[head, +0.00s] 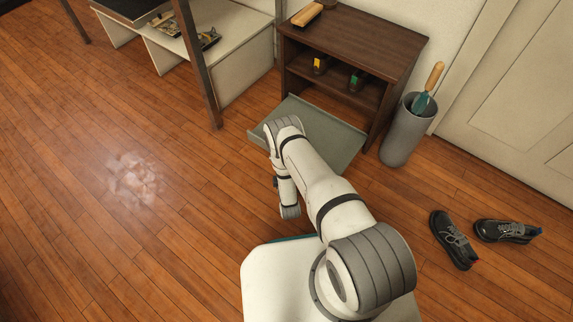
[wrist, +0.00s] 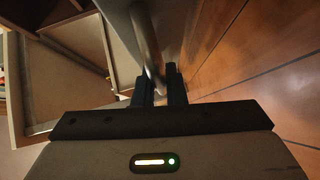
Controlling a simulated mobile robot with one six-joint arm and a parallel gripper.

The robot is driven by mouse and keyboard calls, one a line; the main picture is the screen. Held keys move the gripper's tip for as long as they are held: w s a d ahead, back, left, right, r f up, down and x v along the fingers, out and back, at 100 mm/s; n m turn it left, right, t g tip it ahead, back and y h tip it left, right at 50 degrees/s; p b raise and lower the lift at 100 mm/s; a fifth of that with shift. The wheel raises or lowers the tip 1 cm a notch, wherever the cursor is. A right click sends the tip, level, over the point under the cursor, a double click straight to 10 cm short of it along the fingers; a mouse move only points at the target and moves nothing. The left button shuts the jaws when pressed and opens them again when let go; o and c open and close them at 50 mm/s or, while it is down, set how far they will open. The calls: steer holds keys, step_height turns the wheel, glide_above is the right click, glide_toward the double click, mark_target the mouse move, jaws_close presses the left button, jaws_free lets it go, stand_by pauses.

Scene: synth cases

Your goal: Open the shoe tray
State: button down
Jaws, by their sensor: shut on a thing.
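The shoe tray (head: 335,135) is a flat grey-green tray at the bottom of the dark brown shoe cabinet (head: 358,45). In the head view it sticks well out over the floor, and its visible part is empty. My arm covers part of its front edge. In the wrist view, my gripper (wrist: 160,88) is shut on a round metal bar handle (wrist: 147,42), with the fingers on either side of it. The grip itself is hidden behind my arm in the head view.
Two black shoes (head: 453,240) lie on the floor at right. A grey bin (head: 403,135) holding a trowel stands close to the cabinet's right side. A brush (head: 307,14) lies on the cabinet top. A pale patch (head: 135,180) marks the otherwise clear floor at left.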

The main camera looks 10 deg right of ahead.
steer(key=shift+w, duration=0.3)
steer(key=c, duration=1.5)
jaws_free()
steer(key=shift+d, duration=0.3)
steer(key=shift+s, duration=0.15)
steer(key=s+p, duration=0.1)
steer(key=s, duration=0.1)
steer(key=s+p, duration=0.1)
steer(key=s, duration=0.2)
steer(key=s+r+p, duration=0.1)
steer(key=s, duration=0.1)
steer(key=shift+s, duration=0.3)
